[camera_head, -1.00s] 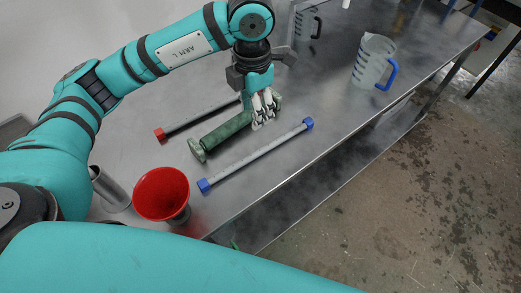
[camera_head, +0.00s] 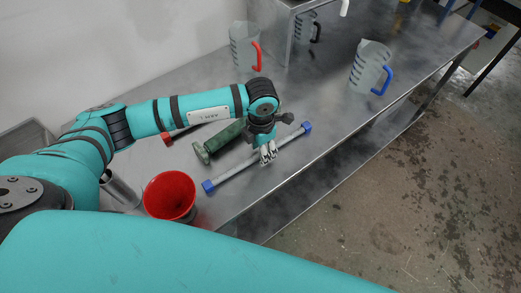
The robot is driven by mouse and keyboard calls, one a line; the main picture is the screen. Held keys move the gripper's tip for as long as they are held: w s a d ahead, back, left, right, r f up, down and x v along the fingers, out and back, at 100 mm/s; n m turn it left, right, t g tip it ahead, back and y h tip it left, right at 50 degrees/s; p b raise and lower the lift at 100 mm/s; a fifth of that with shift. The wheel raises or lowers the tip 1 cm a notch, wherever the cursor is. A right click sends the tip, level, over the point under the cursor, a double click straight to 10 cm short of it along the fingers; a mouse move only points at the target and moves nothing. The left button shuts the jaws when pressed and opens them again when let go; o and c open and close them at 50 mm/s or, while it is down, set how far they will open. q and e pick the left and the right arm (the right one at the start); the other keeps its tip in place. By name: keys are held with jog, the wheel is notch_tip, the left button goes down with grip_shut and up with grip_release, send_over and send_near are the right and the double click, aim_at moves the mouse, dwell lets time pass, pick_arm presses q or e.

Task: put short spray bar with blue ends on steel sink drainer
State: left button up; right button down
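The short spray bar with blue ends (camera_head: 234,172) lies diagonally on the steel table. One blue end is at its lower left, the other at its upper right. My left gripper (camera_head: 268,157) points down over the middle of the bar and hides part of it. Its fingers look close together at the bar, but I cannot tell whether they grip it. I cannot make out for certain which steel surface is the sink drainer. My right gripper is not in view.
A green cylinder (camera_head: 221,139) and a red-ended bar (camera_head: 167,139) lie behind. A red funnel (camera_head: 168,194) and a metal cylinder (camera_head: 119,191) stand at left. Blue-handled (camera_head: 368,66) and red-handled (camera_head: 243,45) jugs stand farther back. The table's front edge is close to the bar.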

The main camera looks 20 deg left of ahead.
pick_arm(q)
jog(key=shift+f, duration=0.6)
grip_shut()
jog(key=shift+a+r, duration=0.1)
